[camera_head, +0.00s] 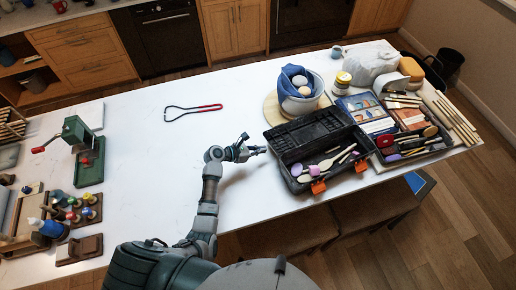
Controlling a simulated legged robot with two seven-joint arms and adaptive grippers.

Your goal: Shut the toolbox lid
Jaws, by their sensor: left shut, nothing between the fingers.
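The black toolbox (318,158) stands open near the front edge of the white table. Its lid (307,129) is raised and leans toward the back left. Several tools with pale and purple parts lie in the tray, and orange latches (318,187) show on its front. My left gripper (262,150) is shut and empty, just left of the toolbox near its back left corner. I cannot tell whether it touches the box. My right gripper is not in view.
A bucket with blue cloth (299,88) stands behind the toolbox. Paint sets and brushes (404,120) lie close to its right. A red-handled wire tool (192,109) lies further back left. A green press (82,150) stands at the left. The table between is clear.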

